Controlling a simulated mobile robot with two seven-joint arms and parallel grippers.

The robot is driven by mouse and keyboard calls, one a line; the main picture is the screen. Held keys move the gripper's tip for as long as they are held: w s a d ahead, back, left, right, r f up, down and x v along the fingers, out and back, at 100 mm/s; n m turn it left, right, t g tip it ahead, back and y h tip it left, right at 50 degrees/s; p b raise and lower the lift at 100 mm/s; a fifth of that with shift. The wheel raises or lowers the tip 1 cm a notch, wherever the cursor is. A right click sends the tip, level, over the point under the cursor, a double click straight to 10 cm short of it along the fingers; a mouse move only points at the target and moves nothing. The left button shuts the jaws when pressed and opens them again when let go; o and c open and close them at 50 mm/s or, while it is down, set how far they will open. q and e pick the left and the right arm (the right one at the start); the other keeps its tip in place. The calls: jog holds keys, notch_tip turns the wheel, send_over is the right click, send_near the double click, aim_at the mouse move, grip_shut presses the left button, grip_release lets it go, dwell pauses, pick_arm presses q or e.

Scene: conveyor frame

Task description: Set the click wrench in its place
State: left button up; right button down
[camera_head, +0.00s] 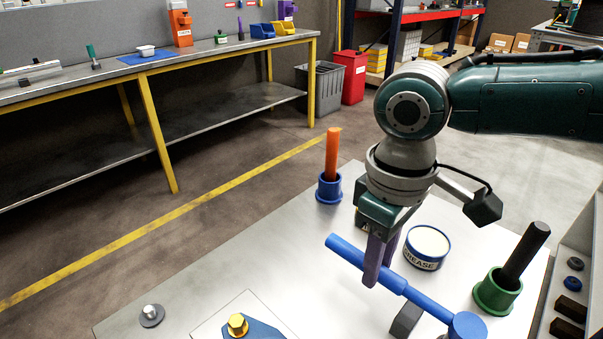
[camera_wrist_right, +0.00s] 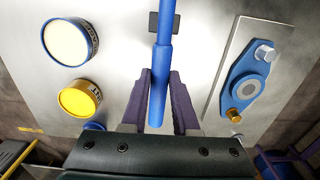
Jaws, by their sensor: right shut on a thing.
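The click wrench (camera_head: 366,262) is a long blue tool with a thick round head (camera_head: 467,326) at the lower right of the head view. My right gripper (camera_head: 376,270) has its purple fingers shut on the wrench's shaft. In the right wrist view the wrench (camera_wrist_right: 160,75) runs up between the two fingers (camera_wrist_right: 160,92), and its head is out of frame. A dark block (camera_head: 405,319) stands by the shaft near the head; it also shows behind the wrench in the wrist view (camera_wrist_right: 153,22). I cannot tell whether they touch. My left gripper is not in view.
A grease tin (camera_head: 426,247) stands close behind the wrench. A blue cup (camera_head: 329,188) holds an orange handle, and a green cup (camera_head: 492,296) holds a black one. A blue flange (camera_wrist_right: 247,88) with bolts lies on a plate. A yellow tin (camera_wrist_right: 80,100) stands left in the wrist view.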

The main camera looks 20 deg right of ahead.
jog(key=shift+f, duration=0.6)
jog(key=shift+f+b, duration=0.6)
jog(key=shift+f, duration=0.25)
jog(key=c, duration=0.6)
grip_release()
notch_tip(320, 180, up, 10)
jog(key=shift+f+p, duration=0.1)
jog(key=shift+p, duration=1)
